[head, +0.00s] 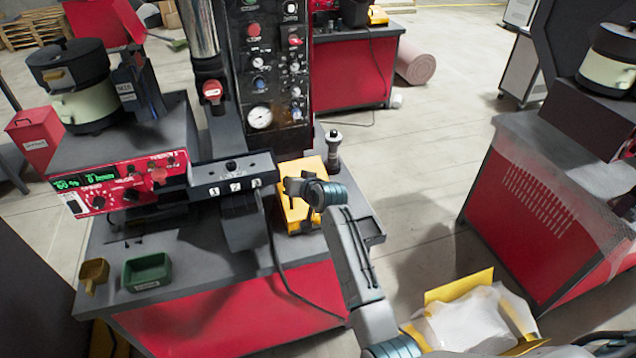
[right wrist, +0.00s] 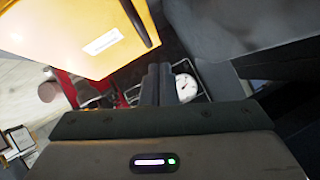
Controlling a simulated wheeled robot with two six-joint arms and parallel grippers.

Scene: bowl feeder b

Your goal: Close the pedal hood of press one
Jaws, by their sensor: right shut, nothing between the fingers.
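A yellow hood (head: 291,209) sits at the right end of the front bench, beside the press column; I take it for the pedal hood of press one. My right gripper (head: 290,187) is over it in the head view and covers part of it, so I cannot tell how far the hood is open. In the right wrist view a yellow panel (right wrist: 78,30) with a white label and a dark bar fills the upper left. My right gripper's fingers (right wrist: 157,84) are together there, with nothing between them; I cannot tell whether they touch the panel. My left gripper is not in view.
A grey block numbered 1, 2, 3 (head: 233,183) and the dark control panel (head: 270,70) stand close to my right gripper. A green bin (head: 147,272) is at the bench front left. A yellow-flapped box with plastic (head: 470,315) is at lower right. Floor (head: 425,170) between benches is clear.

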